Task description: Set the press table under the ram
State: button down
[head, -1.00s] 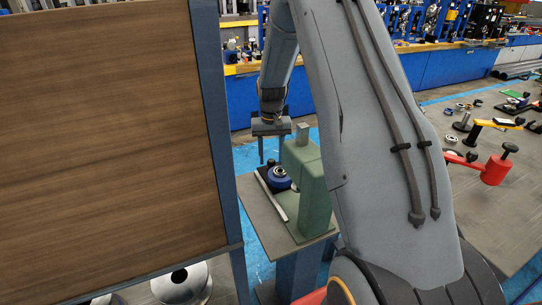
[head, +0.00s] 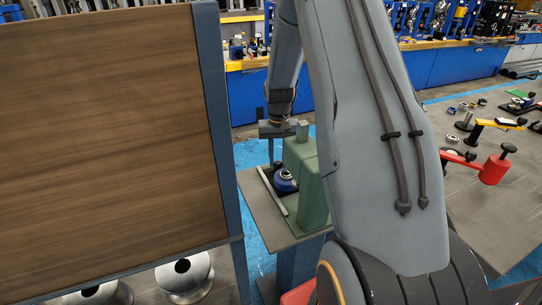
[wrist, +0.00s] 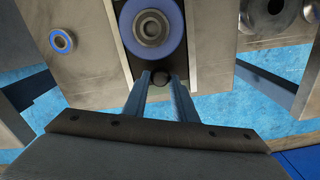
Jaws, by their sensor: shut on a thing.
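The press (head: 311,190) is a green column on a metal-topped stand. Beside it a blue round piece with a metal ring at its centre (head: 285,180) sits on the dark press table (head: 266,173). In the wrist view the blue piece (wrist: 176,42) lies on the black press table (wrist: 122,58), with a black knob (wrist: 160,79) at its near edge. My gripper (wrist: 162,80) is shut on this knob, one finger on each side. In the head view my gripper (head: 271,158) points down beside the blue piece. The ram's lower end is hidden.
A pale rail (head: 272,192) runs along the press table's side. A wooden panel (head: 110,150) with a blue post fills the left. A small blue-ringed bearing (wrist: 62,40) lies on metal at left in the wrist view. My arm covers the middle right.

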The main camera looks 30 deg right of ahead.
jog(key=c, duration=1.4)
grip_release()
jog(key=shift+c, duration=0.2)
jog(key=shift+w+r, duration=0.1)
jog(key=shift+r, duration=0.05)
jog(key=shift+r+b, duration=0.9)
jog(key=shift+r, duration=2.9)
